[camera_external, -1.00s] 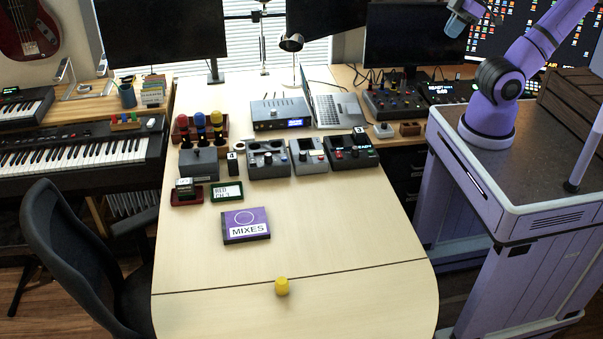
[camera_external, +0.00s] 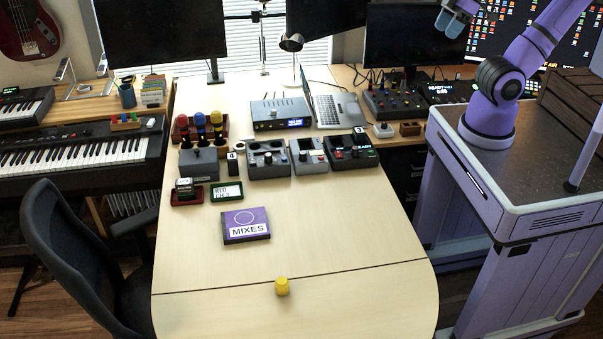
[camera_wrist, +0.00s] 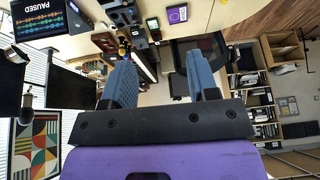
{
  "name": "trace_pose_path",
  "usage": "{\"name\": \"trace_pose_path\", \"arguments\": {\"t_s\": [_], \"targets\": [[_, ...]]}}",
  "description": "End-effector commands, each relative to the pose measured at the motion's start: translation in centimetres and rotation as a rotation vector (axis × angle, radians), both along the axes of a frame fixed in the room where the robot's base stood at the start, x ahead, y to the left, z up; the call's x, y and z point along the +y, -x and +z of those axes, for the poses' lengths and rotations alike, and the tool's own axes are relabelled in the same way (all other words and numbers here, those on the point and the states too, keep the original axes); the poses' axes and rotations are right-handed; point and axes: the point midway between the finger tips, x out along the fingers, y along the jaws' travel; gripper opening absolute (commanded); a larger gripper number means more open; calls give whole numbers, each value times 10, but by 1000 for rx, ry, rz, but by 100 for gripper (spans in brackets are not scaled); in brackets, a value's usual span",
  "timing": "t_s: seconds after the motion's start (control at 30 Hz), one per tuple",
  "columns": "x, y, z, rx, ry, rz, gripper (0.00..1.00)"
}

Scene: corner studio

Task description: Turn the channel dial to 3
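Several control boxes stand in a row across the desk: a dark grey box (camera_external: 198,165) with a knob on top, a wide grey box (camera_external: 268,171) with dials, a light grey box (camera_external: 309,166), and a black box (camera_external: 352,162) with a lit READY label. I cannot tell which knob is the channel dial, or its setting. A green-edged card (camera_external: 227,192) reads RED CH 3. My gripper (camera_external: 458,13) is at the top right, high and far from the boxes. In the wrist view its two blue fingers (camera_wrist: 160,65) stand apart with nothing between them.
A purple MIXES case (camera_external: 246,229) and a yellow knob-like piece (camera_external: 282,287) lie on the desk (camera_external: 345,235). Red, blue and yellow pieces stand in a wooden rack (camera_external: 181,136). A laptop (camera_external: 338,108) and monitors stand behind. The desk's front is mostly clear.

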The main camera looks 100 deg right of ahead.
Motion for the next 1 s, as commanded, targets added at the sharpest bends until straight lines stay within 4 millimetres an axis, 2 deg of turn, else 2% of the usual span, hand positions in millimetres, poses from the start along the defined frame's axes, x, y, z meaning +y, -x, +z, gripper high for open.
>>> {"name": "trace_pose_path", "arguments": {"t_s": [0.27, 0.53, 0.77, 1.0], "targets": [[-12, -80, 12, 71, -43, -1, 55], [-30, -167, 3, 134, -74, -8, 55], [-51, -240, -23, 185, -86, -18, 55], [-76, -312, -69, 238, -88, -31, 55]]}}
